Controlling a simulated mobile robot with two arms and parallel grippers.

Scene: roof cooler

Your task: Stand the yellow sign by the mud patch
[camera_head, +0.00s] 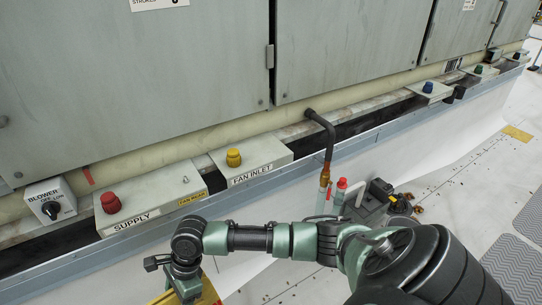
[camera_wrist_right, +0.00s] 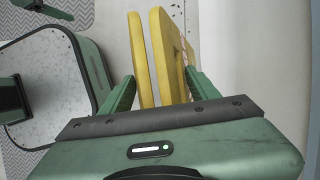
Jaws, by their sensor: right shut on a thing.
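The yellow sign (camera_wrist_right: 170,62) shows in the right wrist view as two yellow boards side by side with a narrow gap between them. My right gripper (camera_wrist_right: 160,92) is shut on it, with one green finger on each outer side. In the head view, the right arm reaches across to the left, and part of the sign (camera_head: 208,292) shows at the bottom edge beside the right gripper (camera_head: 186,286). The rest of the sign is cut off there. I cannot make out a mud patch in either view.
A grey cooler cabinet (camera_head: 180,70) with labelled switch boxes runs along a raised ledge (camera_head: 330,150). A black pump (camera_head: 385,200) with a hose and a red-capped bottle (camera_head: 341,188) stands on the pale floor. Grey mats (camera_head: 520,262) lie at right. Dark specks dot the floor.

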